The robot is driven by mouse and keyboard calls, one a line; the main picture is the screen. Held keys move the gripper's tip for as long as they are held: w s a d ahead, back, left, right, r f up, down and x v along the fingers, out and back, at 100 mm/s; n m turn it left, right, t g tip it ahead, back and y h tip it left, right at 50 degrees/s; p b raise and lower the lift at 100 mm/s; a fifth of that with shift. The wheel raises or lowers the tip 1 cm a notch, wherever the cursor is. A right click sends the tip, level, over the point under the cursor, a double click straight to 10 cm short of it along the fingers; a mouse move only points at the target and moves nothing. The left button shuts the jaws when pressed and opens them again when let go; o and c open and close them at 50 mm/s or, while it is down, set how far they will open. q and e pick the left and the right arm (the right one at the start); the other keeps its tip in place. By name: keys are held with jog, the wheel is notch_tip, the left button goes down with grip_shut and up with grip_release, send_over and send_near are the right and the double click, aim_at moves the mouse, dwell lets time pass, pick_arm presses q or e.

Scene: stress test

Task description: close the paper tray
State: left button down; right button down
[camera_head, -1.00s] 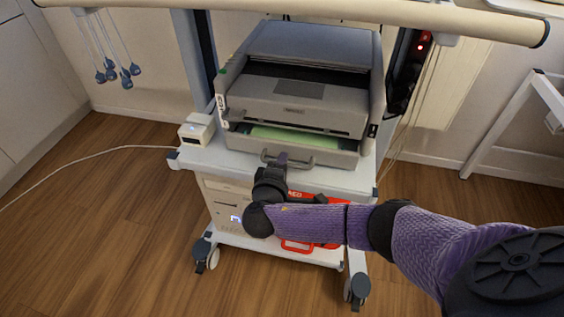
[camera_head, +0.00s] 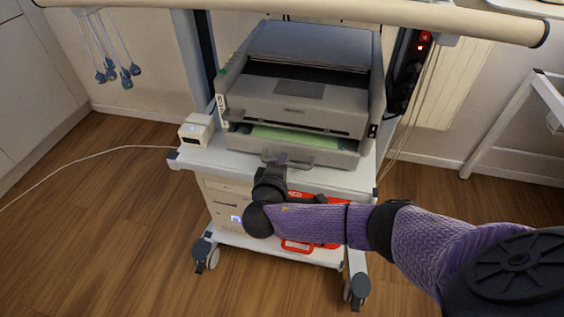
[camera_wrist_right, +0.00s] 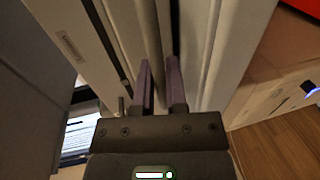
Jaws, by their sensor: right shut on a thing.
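The paper tray (camera_head: 328,157) is the low grey drawer at the front of the grey printer (camera_head: 312,100). It stands partly pulled out, with a strip of green (camera_head: 290,136) showing inside. A handle (camera_head: 304,164) is on its front face. My right gripper (camera_head: 281,160) is at this handle, in front of the tray. In the right wrist view, the two fingers (camera_wrist_right: 160,78) are nearly together, shut on the handle; the grip itself is partly hidden. My left gripper is not in view.
The printer stands on a white wheeled cart (camera_head: 343,180) with a small white box (camera_head: 196,130) at its left. A red item (camera_head: 330,200) sits on the cart below, behind my right arm. A beam crosses above the printer. The wooden floor at left is mostly clear, with a white cable.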

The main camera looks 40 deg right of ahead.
aim_at(286, 149)
jog(key=x, duration=0.2)
jog(key=b+x, duration=0.1)
jog(key=x, duration=0.1)
jog(key=shift+r, duration=0.2)
jog(key=shift+w+d+r, duration=0.2)
jog(key=shift+r, duration=0.05)
jog(key=c, duration=1)
grip_release()
jog(key=shift+w+f, duration=0.1)
jog(key=p+v, duration=0.5)
jog(key=v, duration=0.5)
jog(key=shift+d, duration=0.15)
